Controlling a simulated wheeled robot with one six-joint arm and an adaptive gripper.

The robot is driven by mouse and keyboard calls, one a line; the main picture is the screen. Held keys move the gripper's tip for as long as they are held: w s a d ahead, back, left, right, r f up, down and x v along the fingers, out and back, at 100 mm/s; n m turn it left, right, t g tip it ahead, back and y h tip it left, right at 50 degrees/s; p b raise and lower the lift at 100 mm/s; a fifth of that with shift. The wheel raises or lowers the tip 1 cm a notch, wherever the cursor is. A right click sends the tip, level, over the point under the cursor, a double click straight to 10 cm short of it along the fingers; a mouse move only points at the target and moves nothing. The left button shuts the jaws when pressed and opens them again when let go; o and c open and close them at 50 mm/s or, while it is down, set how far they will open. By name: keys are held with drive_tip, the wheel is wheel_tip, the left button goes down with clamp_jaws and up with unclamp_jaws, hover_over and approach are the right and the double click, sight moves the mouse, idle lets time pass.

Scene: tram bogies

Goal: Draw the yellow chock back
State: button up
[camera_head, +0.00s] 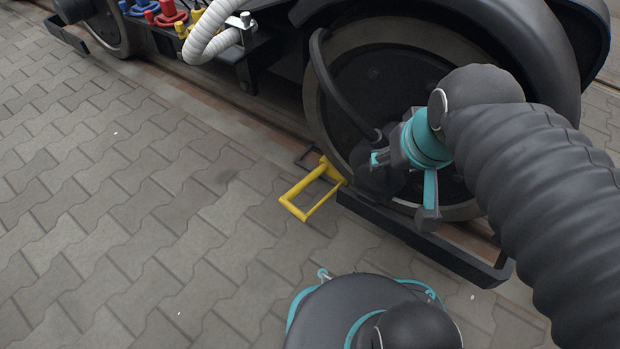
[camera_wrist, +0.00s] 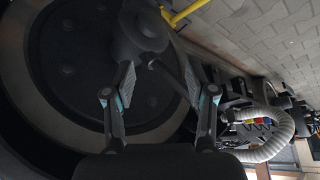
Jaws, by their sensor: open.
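The yellow chock (camera_head: 325,173) sits on the ground against the lower left of the large dark wheel (camera_head: 385,75). Its yellow loop handle (camera_head: 293,208) lies out over the paving, away from the wheel. In the wrist view, part of the chock (camera_wrist: 187,12) shows at the top edge, beyond the fingers; the rest is cut off. My gripper (camera_head: 392,186) is open and empty, in front of the wheel, to the right of the chock and apart from it. In the wrist view, the open fingers (camera_wrist: 160,88) frame a dark rounded wheel part.
A dark low bar (camera_head: 425,240) runs along the wheel's foot, just right of the chock. A white corrugated hose (camera_head: 212,38) and red, blue and yellow fittings (camera_head: 168,14) hang at upper left. The paving (camera_head: 130,220) left of the handle is clear.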

drive_tip(key=w+a+f+m+g+y+p, duration=0.1)
drive_tip(key=w+a+g+p, duration=0.15)
drive_tip(key=w, duration=0.75)
drive_tip(key=m+g+y+p, duration=0.3)
drive_tip(key=m+g+p, duration=0.15)
drive_tip(key=m, duration=0.25)
hover_over(297, 188)
drive_tip(key=w+d, duration=0.2)
drive_tip(key=d, duration=0.3)
wheel_tip(297, 188, down, 32)
drive_tip(key=shift+g, duration=0.3)
drive_tip(key=x, duration=0.4)
drive_tip(key=b+x, duration=0.1)
drive_tip(key=x, duration=0.4)
drive_tip(key=b+x, duration=0.1)
drive_tip(key=x, duration=0.4)
drive_tip(key=shift+w+a, duration=0.1)
drive_tip(key=shift+a, duration=0.2)
clamp_jaws()
drive_tip(key=shift+b, duration=0.3)
